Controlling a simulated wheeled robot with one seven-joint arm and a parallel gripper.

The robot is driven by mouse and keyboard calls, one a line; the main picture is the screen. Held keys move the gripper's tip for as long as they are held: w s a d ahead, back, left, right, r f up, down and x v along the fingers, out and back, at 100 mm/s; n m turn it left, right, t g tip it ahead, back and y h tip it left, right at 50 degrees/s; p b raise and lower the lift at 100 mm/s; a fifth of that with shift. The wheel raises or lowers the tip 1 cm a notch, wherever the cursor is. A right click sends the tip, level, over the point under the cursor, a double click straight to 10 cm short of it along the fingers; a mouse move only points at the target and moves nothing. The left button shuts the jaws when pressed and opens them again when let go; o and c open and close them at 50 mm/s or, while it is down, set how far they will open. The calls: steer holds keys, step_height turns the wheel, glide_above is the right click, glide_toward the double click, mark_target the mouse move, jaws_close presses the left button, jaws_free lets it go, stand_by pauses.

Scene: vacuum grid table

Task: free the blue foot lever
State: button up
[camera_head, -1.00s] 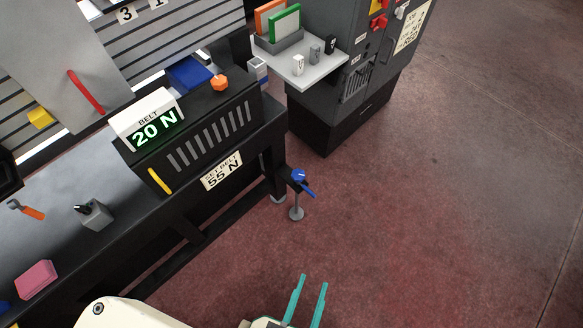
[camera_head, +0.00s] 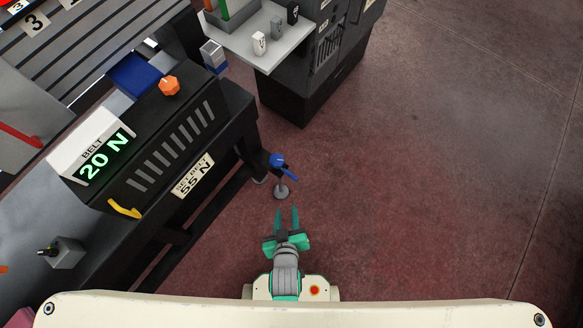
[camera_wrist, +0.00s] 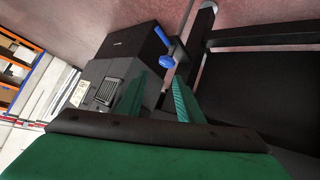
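In the wrist view a gap shows between the fingers (camera_wrist: 160,85), and neither visibly touches the lever.
The black belt unit (camera_head: 165,150) reads 20 N, with a label (camera_head: 192,176) reading SET BELT 55 N. An orange knob (camera_head: 169,86) and a yellow handle (camera_head: 124,209) are on it. A dark cabinet (camera_head: 312,70) with a grey shelf stands behind. The red floor at right is clear.

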steer(key=w+a+f+n+g, duration=0.1)
steer(key=w+f+n+g, duration=0.2)
steer(key=w+f, duration=0.55)
steer(key=n+g+h, duration=0.2)
steer(key=n+g, duration=0.2)
steer(key=g, duration=0.2)
glide_toward(291, 175)
steer(key=f, duration=0.2)
steer(key=d+f, duration=0.1)
steer(key=f, duration=0.5)
steer(key=shift+w+d, duration=0.15)
steer(key=shift+w, duration=0.25)
jaws_close()
